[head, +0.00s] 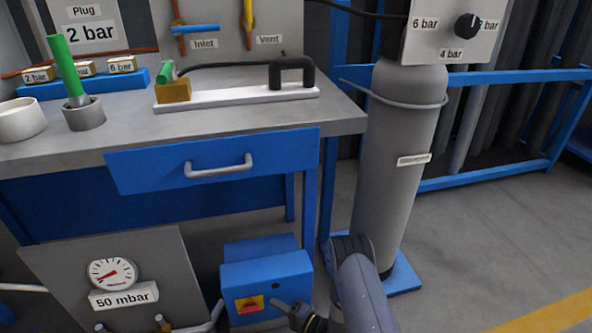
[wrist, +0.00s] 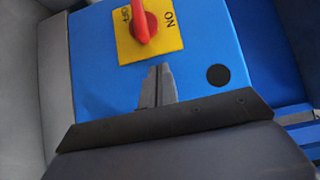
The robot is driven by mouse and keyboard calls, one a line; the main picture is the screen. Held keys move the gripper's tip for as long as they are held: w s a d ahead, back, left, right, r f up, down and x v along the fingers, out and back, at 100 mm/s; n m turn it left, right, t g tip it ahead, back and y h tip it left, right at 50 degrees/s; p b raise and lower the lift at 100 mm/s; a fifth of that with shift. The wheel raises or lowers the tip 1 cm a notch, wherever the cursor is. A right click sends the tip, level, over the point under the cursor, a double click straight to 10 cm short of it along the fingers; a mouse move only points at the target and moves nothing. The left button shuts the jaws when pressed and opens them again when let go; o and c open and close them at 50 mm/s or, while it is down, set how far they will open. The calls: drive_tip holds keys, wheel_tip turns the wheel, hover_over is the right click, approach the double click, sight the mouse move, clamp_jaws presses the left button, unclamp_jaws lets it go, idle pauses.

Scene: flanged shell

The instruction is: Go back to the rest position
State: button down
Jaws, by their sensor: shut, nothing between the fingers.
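My gripper (head: 284,305) is low in the head view, in front of the blue switch box (head: 268,275). In the wrist view my gripper (wrist: 158,75) is shut and empty, its fingers pointing at the box face (wrist: 206,45) below the red switch handle (wrist: 143,22). The handle sits on a yellow plate (wrist: 170,42), and the lettering "ON" shows to its right. I cannot tell whether the fingertips touch the box. A round black spot (wrist: 218,75) lies right of the fingers. My arm comes in from the bottom of the head view.
A grey gas cylinder (head: 396,150) stands close right of the box. The workbench (head: 250,120) with its blue drawer (head: 215,165) is above. A gauge panel (head: 150,250) marked "50 mbar" stands left. Open floor (head: 490,240) lies to the right, before a blue rack (head: 490,180).

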drive_tip(key=p+v, duration=0.2)
drive_tip(key=v, duration=0.4)
drive_tip(key=shift+s+a, duration=0.25)
drive_tip(key=shift+s, duration=0.15)
drive_tip(key=shift+a+r, duration=0.1)
drive_tip(key=shift+r, duration=0.05)
drive_tip(key=b+x, duration=0.1)
drive_tip(key=x, duration=0.5)
drive_tip(key=shift+a+b, duration=0.1)
drive_tip(key=shift+b, duration=0.2)
drive_tip(key=shift+w+a+r+n, duration=0.25)
drive_tip(key=shift+n, duration=0.05)
drive_tip(key=shift+w+h, duration=0.1)
drive_tip(key=shift+h, duration=0.2)
drive_tip(key=shift+p, duration=0.3)
